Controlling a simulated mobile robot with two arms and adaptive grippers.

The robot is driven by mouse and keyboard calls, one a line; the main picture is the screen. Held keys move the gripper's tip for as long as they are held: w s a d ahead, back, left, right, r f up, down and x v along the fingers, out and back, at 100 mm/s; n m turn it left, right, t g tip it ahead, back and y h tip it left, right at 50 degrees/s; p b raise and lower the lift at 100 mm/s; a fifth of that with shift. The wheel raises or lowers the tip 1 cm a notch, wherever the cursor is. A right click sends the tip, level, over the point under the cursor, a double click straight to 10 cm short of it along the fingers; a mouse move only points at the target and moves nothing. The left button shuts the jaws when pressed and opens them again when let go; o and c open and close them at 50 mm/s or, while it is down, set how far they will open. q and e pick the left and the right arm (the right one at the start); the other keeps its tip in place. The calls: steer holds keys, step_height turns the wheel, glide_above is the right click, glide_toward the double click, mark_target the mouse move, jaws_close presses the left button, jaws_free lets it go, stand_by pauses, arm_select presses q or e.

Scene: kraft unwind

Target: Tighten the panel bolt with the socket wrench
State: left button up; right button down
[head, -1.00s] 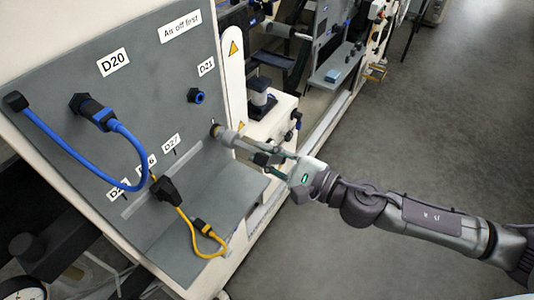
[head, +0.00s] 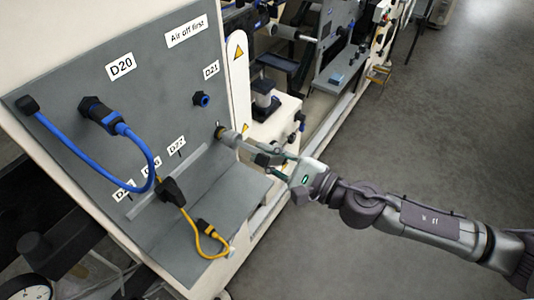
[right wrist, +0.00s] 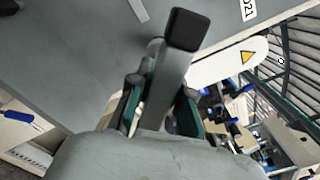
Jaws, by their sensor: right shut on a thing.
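The socket wrench (head: 231,140) is a grey tool in my right gripper (head: 268,155). Its socket end is at the right edge of the grey panel (head: 165,100), at a small dark and brassy spot where the panel bolt seems to be. The bolt is mostly hidden, so I cannot tell if the socket is fully on it. In the right wrist view the wrench (right wrist: 166,88) is a grey bar with a black end, between the green-padded fingers of my right gripper (right wrist: 160,108). My left gripper is not in view.
A blue cable (head: 152,160) and a yellow cable (head: 198,244) hang on the panel, left of the wrench. A blue port (head: 202,99) is above it. A white post with a warning sign (head: 238,55) stands just right. The floor (head: 440,120) at right is clear.

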steer(key=shift+w+a+p, duration=0.35)
steer(key=shift+a+p, duration=0.1)
steer(key=shift+p, duration=0.15)
stand_by(1.4)
